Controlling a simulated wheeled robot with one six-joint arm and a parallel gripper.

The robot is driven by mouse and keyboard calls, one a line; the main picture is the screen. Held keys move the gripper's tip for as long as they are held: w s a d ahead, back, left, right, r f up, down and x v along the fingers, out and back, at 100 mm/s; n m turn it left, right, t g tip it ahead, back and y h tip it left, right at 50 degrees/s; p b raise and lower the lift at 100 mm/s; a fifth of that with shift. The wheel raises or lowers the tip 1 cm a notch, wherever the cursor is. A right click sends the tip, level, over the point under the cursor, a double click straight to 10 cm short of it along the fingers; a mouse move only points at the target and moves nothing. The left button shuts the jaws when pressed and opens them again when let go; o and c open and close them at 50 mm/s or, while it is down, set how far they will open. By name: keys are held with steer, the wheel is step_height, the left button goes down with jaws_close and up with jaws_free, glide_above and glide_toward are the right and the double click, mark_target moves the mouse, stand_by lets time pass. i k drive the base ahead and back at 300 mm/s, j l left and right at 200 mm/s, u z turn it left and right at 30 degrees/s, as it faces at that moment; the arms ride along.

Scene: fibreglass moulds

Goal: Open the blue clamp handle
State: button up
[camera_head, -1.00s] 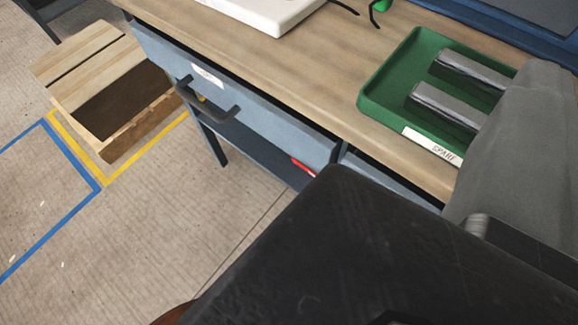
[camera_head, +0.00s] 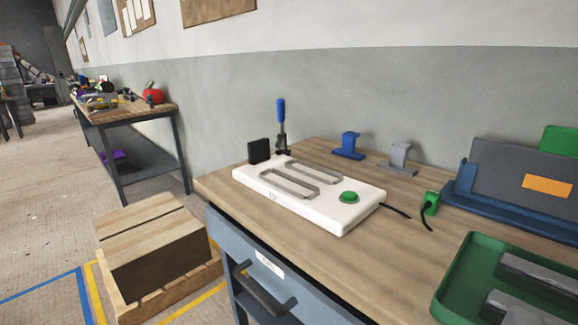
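The blue clamp handle (camera_head: 281,112) stands upright at the back left of the workbench, behind a white box-like device. Its dark metal base (camera_head: 281,145) is partly hidden by the device and a black block. My gripper does not show in the current view, so its opening and its distance to the handle cannot be seen.
The white device (camera_head: 340,215) with a green button (camera_head: 348,197) lies in front of the clamp. A black block (camera_head: 259,151) is just left of the clamp. Blue (camera_head: 348,146) and grey (camera_head: 399,156) stands are to the right. A green tray (camera_head: 446,297) is at the front right.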

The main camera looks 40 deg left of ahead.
mark_target(280, 102)
steer(key=u, duration=1.1)
